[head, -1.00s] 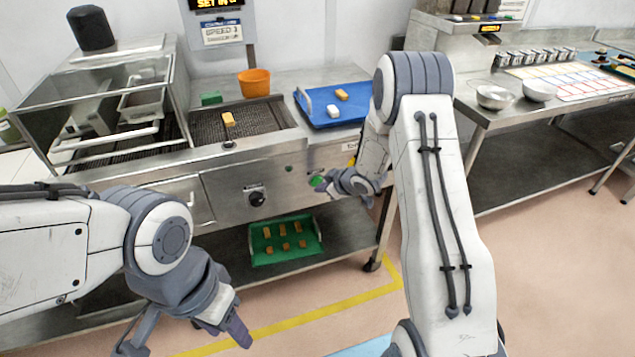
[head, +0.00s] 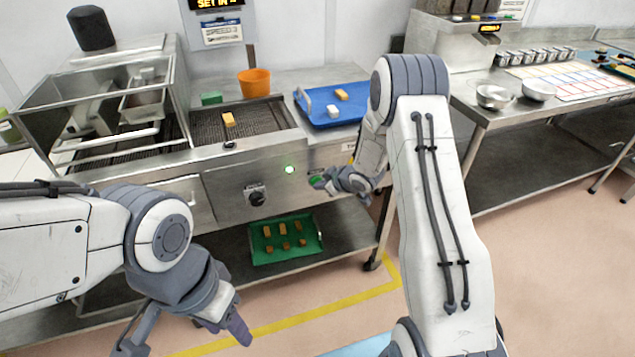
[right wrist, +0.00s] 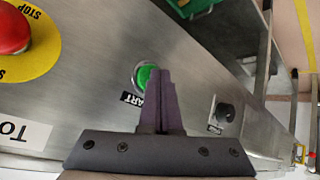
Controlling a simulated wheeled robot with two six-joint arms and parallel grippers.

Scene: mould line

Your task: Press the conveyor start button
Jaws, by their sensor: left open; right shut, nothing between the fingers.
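The green start button (right wrist: 147,75) sits on the steel front of the conveyor, with a "START" label beside it in the right wrist view. In the head view the green button (head: 315,181) shows just left of my right gripper (head: 327,183). My right gripper is shut and empty, and its fingertips (right wrist: 160,78) overlap the button's edge in the right wrist view; I cannot tell whether they touch it. A small lamp (head: 289,169) on the panel glows whitish green. My left gripper (head: 185,338) is open and empty, low at the front left, away from the panel.
A red stop button (right wrist: 12,30) on a yellow disc and a dark knob (right wrist: 224,112) flank the start button. A yellow block (head: 228,119) lies on the conveyor belt (head: 262,117). A blue tray (head: 350,117) stands right of it; a green tray (head: 257,250) sits on the lower shelf.

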